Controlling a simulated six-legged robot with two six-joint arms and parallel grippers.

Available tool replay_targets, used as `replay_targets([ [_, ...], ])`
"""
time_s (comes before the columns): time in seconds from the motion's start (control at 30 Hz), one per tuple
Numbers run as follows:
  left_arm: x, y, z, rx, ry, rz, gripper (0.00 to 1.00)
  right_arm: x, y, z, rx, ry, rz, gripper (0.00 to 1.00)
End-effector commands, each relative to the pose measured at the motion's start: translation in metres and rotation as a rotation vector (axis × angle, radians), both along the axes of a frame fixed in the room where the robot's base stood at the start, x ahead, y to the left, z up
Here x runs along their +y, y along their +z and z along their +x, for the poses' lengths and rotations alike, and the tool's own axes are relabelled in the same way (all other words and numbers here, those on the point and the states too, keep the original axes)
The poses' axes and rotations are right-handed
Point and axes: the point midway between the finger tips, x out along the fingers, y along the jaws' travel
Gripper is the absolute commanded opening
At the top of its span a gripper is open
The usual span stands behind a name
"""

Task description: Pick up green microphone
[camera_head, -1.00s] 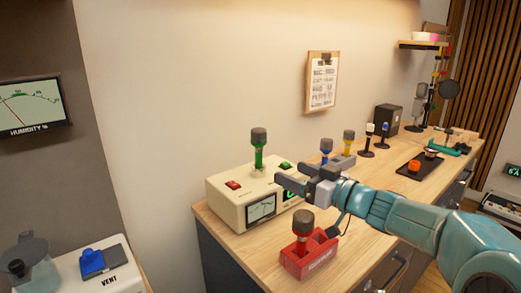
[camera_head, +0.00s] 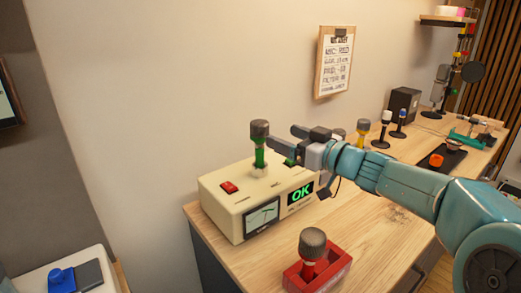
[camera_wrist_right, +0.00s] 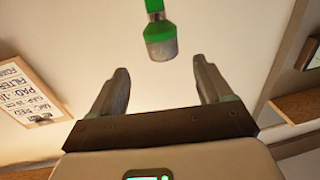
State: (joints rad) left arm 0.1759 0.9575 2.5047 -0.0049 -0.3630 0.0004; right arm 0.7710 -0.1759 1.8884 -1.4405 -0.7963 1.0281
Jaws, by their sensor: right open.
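The green microphone (camera_head: 259,145) has a grey head and stands upright on top of the cream tester box (camera_head: 222,202). My right gripper (camera_head: 284,137) is open and empty, just right of the microphone near the height of its head. In the right wrist view, the green microphone (camera_wrist_right: 160,38) lies ahead of the two spread fingers (camera_wrist_right: 160,66), roughly centred between them and just beyond their tips. No contact shows. My left gripper is out of view.
A red holder (camera_head: 340,264) with a grey-headed microphone (camera_head: 312,250) stands in front of the box. A yellow microphone (camera_head: 363,130) is behind my right arm. A clipboard (camera_head: 334,62) hangs on the wall. The box display (camera_head: 301,193) reads OK.

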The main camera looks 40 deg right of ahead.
Motion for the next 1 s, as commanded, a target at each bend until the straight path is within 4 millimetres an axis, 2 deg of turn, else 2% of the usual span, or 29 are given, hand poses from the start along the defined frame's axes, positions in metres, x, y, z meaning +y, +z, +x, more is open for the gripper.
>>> replay_targets([
  [0.1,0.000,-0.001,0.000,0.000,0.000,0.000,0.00,0.003,-0.001,0.028,-0.001,0.006,0.002,0.79],
  [0.2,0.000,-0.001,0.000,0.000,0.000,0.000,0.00,0.003,0.000,0.044,-0.001,0.004,0.001,0.79],
  [0.43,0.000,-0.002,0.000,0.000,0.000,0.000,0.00,0.002,-0.002,0.064,0.000,0.002,0.001,0.79],
  [0.7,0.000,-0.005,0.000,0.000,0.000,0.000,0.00,0.001,-0.006,0.106,0.000,0.001,0.000,0.79],
  [0.8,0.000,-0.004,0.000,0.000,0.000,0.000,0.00,0.000,-0.006,0.112,-0.001,0.000,0.001,0.79],
  [1.0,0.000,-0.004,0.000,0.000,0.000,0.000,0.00,0.000,-0.006,0.112,-0.001,-0.001,0.001,0.79],
])
